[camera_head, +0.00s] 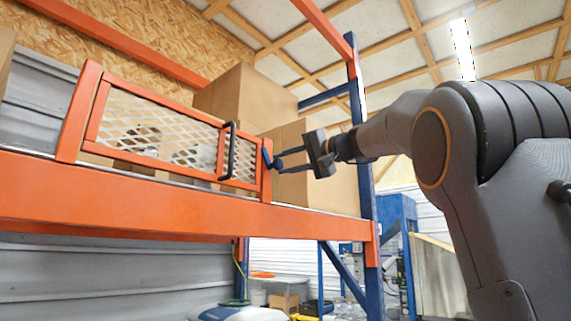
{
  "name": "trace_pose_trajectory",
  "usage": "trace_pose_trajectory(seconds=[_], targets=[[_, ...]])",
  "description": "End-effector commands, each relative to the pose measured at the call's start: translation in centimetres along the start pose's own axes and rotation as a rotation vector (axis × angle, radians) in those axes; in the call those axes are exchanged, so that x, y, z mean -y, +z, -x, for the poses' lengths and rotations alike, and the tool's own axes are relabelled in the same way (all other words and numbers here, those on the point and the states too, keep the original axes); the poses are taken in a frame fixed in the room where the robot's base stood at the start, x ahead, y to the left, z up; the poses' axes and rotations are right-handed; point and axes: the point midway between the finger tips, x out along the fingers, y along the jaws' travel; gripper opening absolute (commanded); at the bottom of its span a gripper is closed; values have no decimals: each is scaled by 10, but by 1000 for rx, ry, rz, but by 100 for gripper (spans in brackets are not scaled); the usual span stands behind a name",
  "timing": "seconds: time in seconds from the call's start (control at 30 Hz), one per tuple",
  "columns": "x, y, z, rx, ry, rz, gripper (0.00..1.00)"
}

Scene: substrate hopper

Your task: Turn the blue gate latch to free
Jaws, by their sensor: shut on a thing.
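The blue gate latch (267,155) sits at the right end of the orange-framed mesh gate (160,128), on the orange gate post. It is small here, and its exact turn is hard to tell. My gripper (277,159) reaches in from the right, with its fingers at the latch. The fingers are shut on the latch, partly hiding it. A black pull handle (228,151) stands on the gate, left of the latch. The gate lies in line with the shelf front and looks closed.
The gate stands on an orange shelf beam (130,200). Cardboard boxes (245,98) stand behind it on the shelf. A blue rack upright (361,130) rises behind my wrist. Open space lies below the beam, with a workbench area farther back.

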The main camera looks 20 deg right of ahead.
Motion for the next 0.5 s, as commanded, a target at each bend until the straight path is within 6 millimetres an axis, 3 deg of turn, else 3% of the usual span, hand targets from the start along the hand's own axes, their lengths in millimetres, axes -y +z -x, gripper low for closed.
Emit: trace_pose_trajectory(seconds=[0.5], targets=[[2,-1,0,-2,0,-410,7]])
